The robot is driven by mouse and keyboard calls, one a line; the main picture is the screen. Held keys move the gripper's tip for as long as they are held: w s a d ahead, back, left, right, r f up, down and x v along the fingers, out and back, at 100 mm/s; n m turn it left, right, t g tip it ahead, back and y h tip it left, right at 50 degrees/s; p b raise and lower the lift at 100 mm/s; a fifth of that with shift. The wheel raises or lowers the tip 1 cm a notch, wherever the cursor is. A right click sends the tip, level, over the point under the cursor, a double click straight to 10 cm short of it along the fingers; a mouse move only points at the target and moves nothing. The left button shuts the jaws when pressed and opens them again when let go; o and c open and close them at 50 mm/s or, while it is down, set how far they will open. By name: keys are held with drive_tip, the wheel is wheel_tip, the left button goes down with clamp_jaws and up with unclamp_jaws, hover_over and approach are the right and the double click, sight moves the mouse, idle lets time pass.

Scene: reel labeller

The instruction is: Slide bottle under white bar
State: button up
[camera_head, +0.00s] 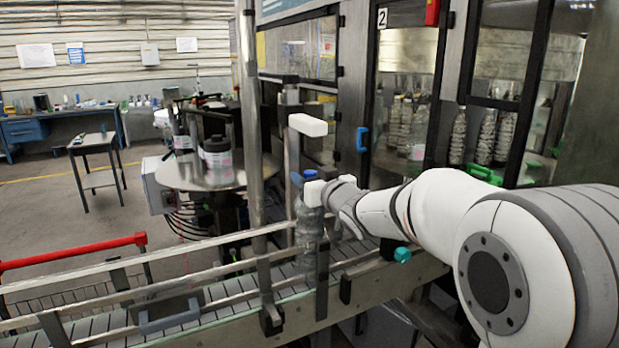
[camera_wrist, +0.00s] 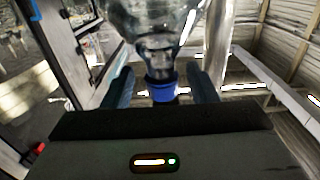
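A clear bottle (camera_head: 309,225) with a blue cap stands upright on the conveyor, beside the metal guide rails. In the wrist view the bottle (camera_wrist: 160,30) appears with its body at the top and its blue cap (camera_wrist: 163,91) pointing towards the palm. My gripper (camera_wrist: 165,88) is open, with one dark blue finger on each side of the cap and neck. Gaps show between the cap and both fingers. In the head view my gripper (camera_head: 308,182) is at the bottle's top and partly hides it. The white bar (camera_head: 308,125) is above the cap, on a post.
The slatted conveyor (camera_head: 225,292) runs between metal rails (camera_head: 130,268). A steel post (camera_head: 251,130) rises left of the bottle. A turntable (camera_head: 200,174) carrying a reel stands behind it. The glazed machine cabinet (camera_head: 405,100) with several bottles inside is behind my arm.

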drive_tip(key=b+v, duration=0.2)
drive_tip(key=v, duration=0.5)
drive_tip(key=shift+s+d, duration=0.25)
drive_tip(key=shift+s, duration=0.05)
drive_tip(key=s+d+f+m+g+h, duration=0.45)
drive_tip(key=s+d+f+h, duration=0.55)
drive_tip(key=d, duration=0.5)
drive_tip(key=s+d+f+m+g, duration=0.1)
drive_tip(key=s+f+g, duration=0.2)
drive_tip(key=s, duration=0.7)
drive_tip(key=s+f+g, duration=0.4)
drive_tip(key=s+f, duration=0.2)
drive_tip(key=s, duration=0.4)
drive_tip(key=shift+s+d+f+m+y, duration=0.25)
drive_tip(key=shift+d+f+m+y, duration=0.1)
drive_tip(key=shift+f+y, duration=0.05)
